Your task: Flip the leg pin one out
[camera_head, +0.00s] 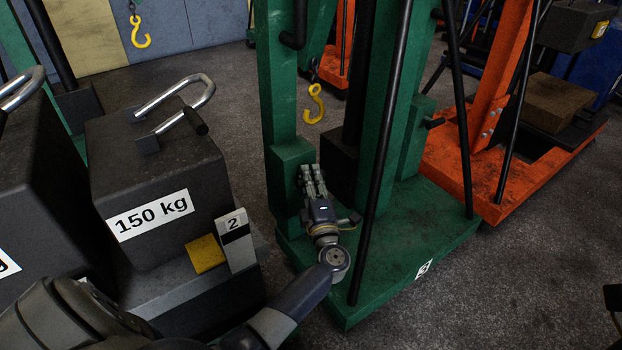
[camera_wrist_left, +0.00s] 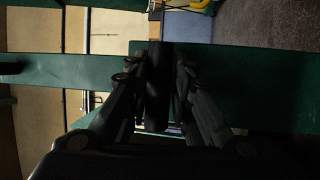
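The green trolley jack (camera_head: 440,235) stands in the middle of the head view, with upright green posts and black bars. My left gripper (camera_head: 311,176) is low at the foot of its left post, fingers pointing at the post. In the left wrist view a dark round pin or handle (camera_wrist_left: 159,85) sits between the fingers of my left gripper (camera_wrist_left: 160,65), which lie close on both sides. It looks like the leg pin, but the picture is too dark to tell whether the fingers press on it. In the head view the gripper hides the pin. I cannot make out my right gripper.
A dark 150 kg weight (camera_head: 155,180) with a metal handle stands on the left, beside a sign with the number 2 (camera_head: 235,240). A yellow hook (camera_head: 314,104) hangs above the gripper. An orange jack (camera_head: 500,190) stands right. Bare floor (camera_head: 520,270) lies at front right.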

